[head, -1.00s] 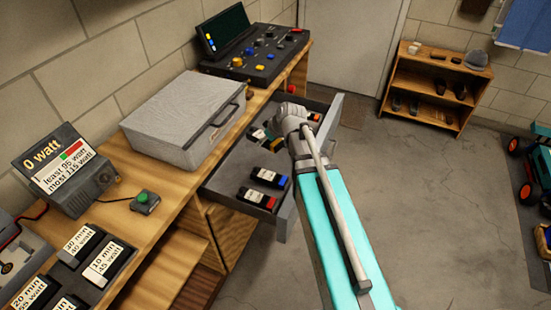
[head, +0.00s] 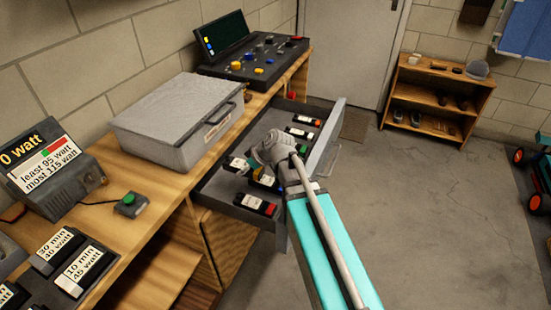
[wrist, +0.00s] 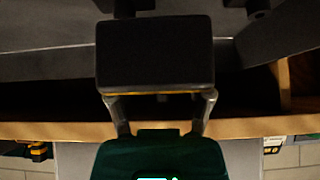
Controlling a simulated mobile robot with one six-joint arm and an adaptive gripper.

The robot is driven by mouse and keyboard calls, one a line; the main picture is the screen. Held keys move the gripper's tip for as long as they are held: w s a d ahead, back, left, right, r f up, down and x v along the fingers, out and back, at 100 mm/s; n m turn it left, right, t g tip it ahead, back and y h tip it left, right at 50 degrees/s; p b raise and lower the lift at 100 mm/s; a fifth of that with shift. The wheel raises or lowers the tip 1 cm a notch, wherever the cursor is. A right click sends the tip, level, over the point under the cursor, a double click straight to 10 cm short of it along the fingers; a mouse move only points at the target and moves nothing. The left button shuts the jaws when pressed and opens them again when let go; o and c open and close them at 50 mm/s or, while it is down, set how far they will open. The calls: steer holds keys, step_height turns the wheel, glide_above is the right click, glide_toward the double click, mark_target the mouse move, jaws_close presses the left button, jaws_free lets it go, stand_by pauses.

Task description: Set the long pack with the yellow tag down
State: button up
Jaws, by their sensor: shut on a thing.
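My gripper (head: 272,153) is over the open drawer (head: 218,207) in the head view, with its fingers mostly hidden behind the wrist. It is shut on a dark block-shaped pack (wrist: 155,52), which fills the middle of the wrist view. A thin yellow line shows under its lower edge, so it looks like the long pack with the yellow tag. In the head view a bit of yellow shows just below the wrist, next to a blue-tagged pack. I cannot tell whether the held pack touches the drawer floor.
In the drawer, a red-tagged pack (head: 255,204) lies near the front and others (head: 307,120) lie at the far end. A grey case (head: 170,122), a watt display (head: 50,175) and a control panel (head: 255,57) stand on the bench. The drawer walls surround my gripper.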

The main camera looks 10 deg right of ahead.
steer(key=w+d, duration=0.2)
steer(key=w, duration=0.1)
steer(key=w+d, duration=0.3)
steer(key=w, duration=0.1)
steer(key=w+d, duration=0.3)
steer(key=w, duration=0.1)
steer(key=shift+w+d, duration=0.2)
steer(key=shift+w, duration=0.05)
stand_by(0.3)
steer(key=w+d, duration=0.2)
steer(key=w, duration=0.1)
steer(key=shift+w+d, duration=0.2)
steer(key=shift+s+a+f+b, duration=0.1)
steer(key=shift+s+f+b, duration=0.1)
steer(key=shift+f+b, duration=0.1)
steer(key=shift+f+b, duration=0.6)
steer(key=shift+b, duration=0.05)
